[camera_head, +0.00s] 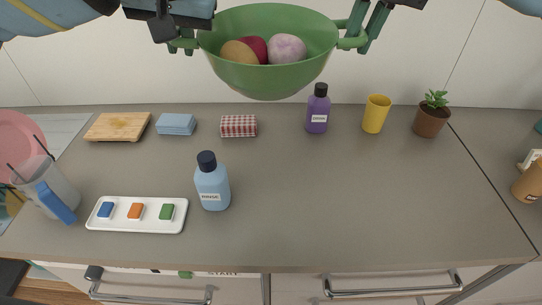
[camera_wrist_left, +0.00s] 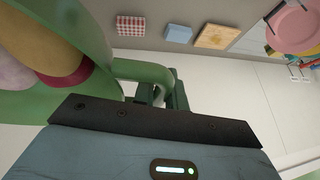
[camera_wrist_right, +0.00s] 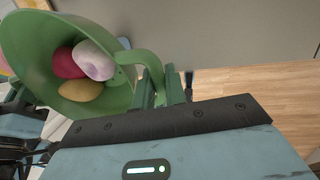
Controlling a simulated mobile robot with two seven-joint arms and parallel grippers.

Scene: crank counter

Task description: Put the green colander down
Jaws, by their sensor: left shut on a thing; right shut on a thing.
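The green colander (camera_head: 268,82) is held up in the air above the back of the counter, between my two grippers. It holds a brown round item, a dark red one and a pale pinkish one. My left gripper (camera_head: 184,44) is shut on its left handle, which also shows in the left wrist view (camera_wrist_left: 143,70). My right gripper (camera_head: 360,38) is shut on its right handle, seen in the right wrist view (camera_wrist_right: 145,60). The colander looks about level in the head view. The grey counter (camera_head: 330,200) is below it.
A blue bottle (camera_head: 212,183), purple bottle (camera_head: 317,110), yellow cup (camera_head: 376,114) and potted plant (camera_head: 432,115) stand on the counter. The counter's right-centre is clear.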

